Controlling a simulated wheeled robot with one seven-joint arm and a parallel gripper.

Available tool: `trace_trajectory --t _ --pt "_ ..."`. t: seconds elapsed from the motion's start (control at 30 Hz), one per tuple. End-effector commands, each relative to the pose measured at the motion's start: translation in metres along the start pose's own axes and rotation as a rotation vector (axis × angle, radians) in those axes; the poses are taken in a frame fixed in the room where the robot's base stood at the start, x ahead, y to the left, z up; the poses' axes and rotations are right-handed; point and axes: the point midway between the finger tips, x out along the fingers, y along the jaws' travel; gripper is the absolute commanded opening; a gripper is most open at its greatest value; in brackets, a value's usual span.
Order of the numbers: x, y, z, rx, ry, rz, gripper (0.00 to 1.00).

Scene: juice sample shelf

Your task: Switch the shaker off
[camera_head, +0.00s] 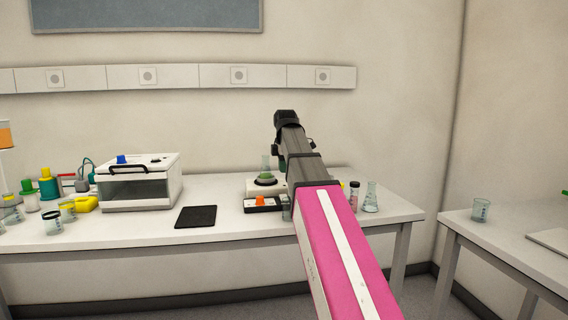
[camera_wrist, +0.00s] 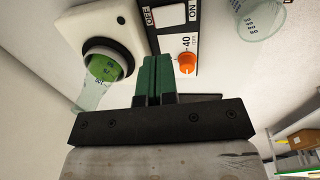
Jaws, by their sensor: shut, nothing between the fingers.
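The shaker (camera_head: 252,187) is a white box with a dark front panel on the bench, partly behind my arm. A flask with green liquid (camera_head: 265,173) stands on top of it; it also shows at the left of the wrist view (camera_wrist: 106,66). In the wrist view the panel (camera_wrist: 207,25) carries a white switch (camera_wrist: 170,16) between the OFF and ON labels, and an orange knob (camera_wrist: 187,62) marked 40. Which way the switch is set I cannot tell. My gripper (camera_wrist: 153,60) is shut and empty, its green fingers pointing at the panel below the switch, left of the knob.
A clear beaker (camera_wrist: 260,18) stands close to the panel's right end. On the bench, a white lidded bath (camera_head: 140,185) and a black pad (camera_head: 196,216) are to the left. A clear flask (camera_head: 371,198) and a pink-labelled bottle (camera_head: 354,195) are right of my arm.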

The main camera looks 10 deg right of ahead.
Motion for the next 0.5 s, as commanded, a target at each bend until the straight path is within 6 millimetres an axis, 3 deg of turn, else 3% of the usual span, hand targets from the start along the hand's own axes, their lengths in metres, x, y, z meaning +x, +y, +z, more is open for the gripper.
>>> trace_trajectory --t 0.5 --pt "0.080 -0.001 0.000 0.001 0.000 -0.001 0.00"
